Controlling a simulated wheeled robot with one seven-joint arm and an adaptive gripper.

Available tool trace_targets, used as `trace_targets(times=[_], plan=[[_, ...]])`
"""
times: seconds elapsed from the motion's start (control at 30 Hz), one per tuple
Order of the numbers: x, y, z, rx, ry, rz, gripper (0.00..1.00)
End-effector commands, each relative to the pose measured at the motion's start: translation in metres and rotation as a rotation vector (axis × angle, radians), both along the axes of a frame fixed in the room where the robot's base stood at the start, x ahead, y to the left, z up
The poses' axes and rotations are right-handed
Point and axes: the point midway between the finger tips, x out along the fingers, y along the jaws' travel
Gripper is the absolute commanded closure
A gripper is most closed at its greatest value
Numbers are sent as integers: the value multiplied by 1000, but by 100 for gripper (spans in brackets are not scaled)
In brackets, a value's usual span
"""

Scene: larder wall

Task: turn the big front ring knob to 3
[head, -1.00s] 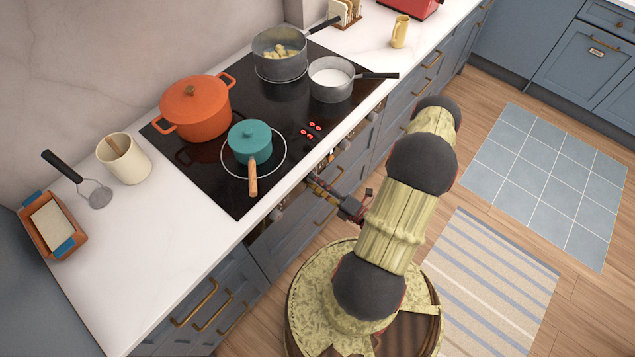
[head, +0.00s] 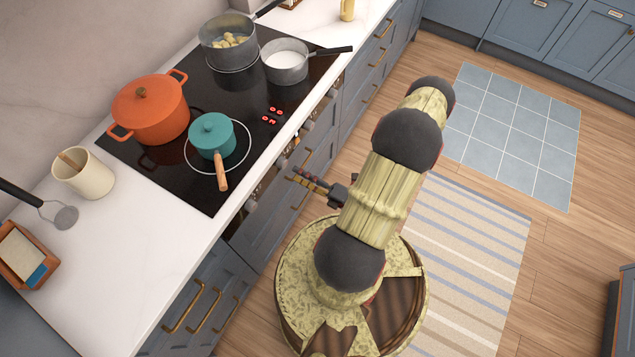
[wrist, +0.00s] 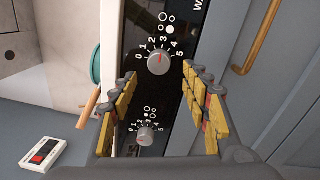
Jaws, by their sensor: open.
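The stove's front panel shows two round grey knobs in the wrist view. The upper knob (wrist: 158,62) has a red pointer standing nearly upright, around 2 to 3 on its 0 to 5 scale. The lower knob (wrist: 146,136) has its own scale; its setting is too small to read surely. Ring symbols sit beside both, but I cannot tell which ring each marks. My gripper (wrist: 160,76) is open and empty, with the upper knob seen between its fingertips. In the head view my gripper (head: 297,174) is in front of the panel, apparently apart from it.
A teal pot (head: 212,137) stands on a lit-outline front ring (head: 249,150). An orange pot (head: 150,115), a pan of pieces (head: 228,45) and a pan of white liquid (head: 287,65) share the hob (head: 190,185). Red digits (head: 271,116) glow on it. Drawer handles (head: 205,308) protrude below the counter.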

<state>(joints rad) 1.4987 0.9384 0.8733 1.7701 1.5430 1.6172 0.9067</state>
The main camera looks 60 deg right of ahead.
Motion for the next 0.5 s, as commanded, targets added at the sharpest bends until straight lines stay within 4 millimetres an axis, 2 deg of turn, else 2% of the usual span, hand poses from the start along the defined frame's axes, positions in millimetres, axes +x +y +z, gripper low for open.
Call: trace_targets(times=[0.3,0.5], plan=[[-41,-4,-2,-1,0,-4,53],[-56,-5,-3,-1,0,-1,53]])
